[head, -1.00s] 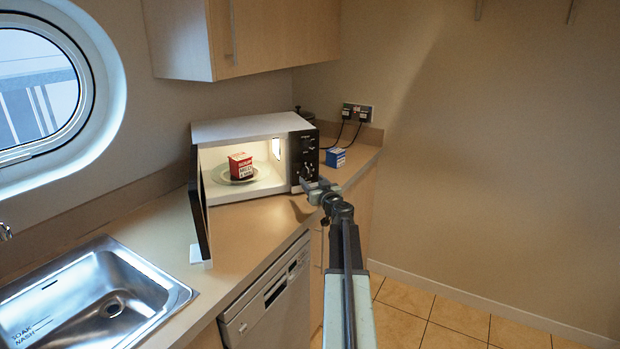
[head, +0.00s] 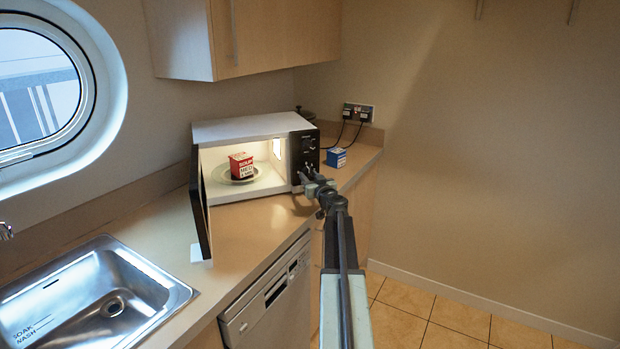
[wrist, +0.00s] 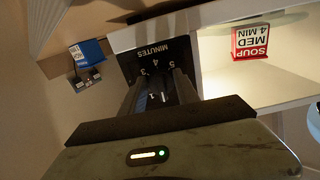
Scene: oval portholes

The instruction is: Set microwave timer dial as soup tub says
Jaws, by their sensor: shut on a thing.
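The soup tub (head: 242,167), a red and white box, sits on the plate inside the open, lit microwave (head: 240,128). In the wrist view the soup tub (wrist: 252,41) appears upside down and reads "SOUP MED 4 MIN". The black control panel (wrist: 150,52) shows "MINUTES" with 5, 4, 3 and 1 legible around the timer dial. My gripper (head: 310,180) is at the lower part of the panel. In the wrist view my gripper (wrist: 160,82) is shut on the timer dial, which its fingers mostly hide. I cannot tell where the dial's pointer stands.
The microwave door (head: 200,205) hangs open to the left over the counter (head: 245,232). A blue box (head: 336,157) stands right of the microwave, near a wall socket (head: 357,112) with two plugs. A sink (head: 95,295) lies at the front left.

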